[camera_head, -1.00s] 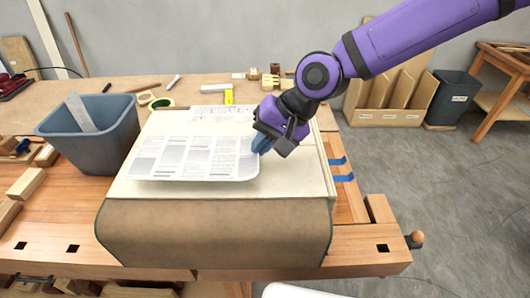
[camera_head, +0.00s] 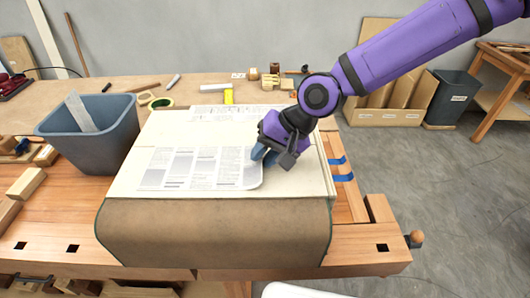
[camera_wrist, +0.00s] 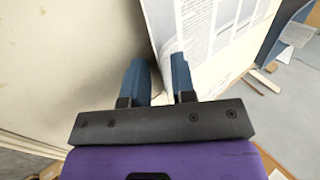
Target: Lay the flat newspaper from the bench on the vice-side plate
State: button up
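The newspaper (camera_head: 198,167) is a printed white sheet, lying about flat on the front part of the pale plate (camera_head: 122,178). Its right end is by my gripper (camera_head: 262,154). In the wrist view, the two blue fingers of my gripper (camera_wrist: 160,75) stand apart with a clear gap. The edge of the newspaper (camera_wrist: 215,35) runs into that gap, and the fingers do not look closed on it. Whether a finger still touches the paper is hard to see. Another printed sheet (camera_head: 225,113) lies flat farther back on the pale surface.
A grey-blue bin (camera_head: 95,140) stands on the bench left of the plate. A brown curved cover (camera_head: 215,232) hangs at the front. Blue tape strips (camera_head: 342,177) and a yellow block (camera_head: 229,96) are nearby. Small tools line the back of the bench.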

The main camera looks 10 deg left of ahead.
jog(key=v, duration=1.2)
dwell(0.4)
jog(key=shift+d, duration=0.1)
jog(key=d+f+h, duration=0.1)
jog(key=d, duration=0.1)
jog(key=d+f+t+h, duration=0.1)
jog(key=d+f, duration=0.1)
jog(key=d+f+h, duration=0.1)
jog(key=d+h, duration=0.1)
jog(key=shift+w+d+f, duration=0.25)
jog(key=shift+d, duration=0.15)
jog(key=s+d+r+m+t+h, duration=0.1)
jog(key=s+d+r+t+h, duration=0.1)
jog(key=d+r, duration=0.6)
jog(key=s+d+r+m+t+h, duration=0.1)
jog(key=s+d+r+t+h, duration=0.15)
jog(key=d, duration=0.85)
jog(key=s+d+r+t+y, duration=0.1)
jog(key=s+d+r, duration=0.5)
jog(key=s, duration=0.3)
jog(key=shift+d+m+y, duration=0.35)
jog(key=shift+d+m, duration=0.05)
jog(key=shift+d, duration=0.45)
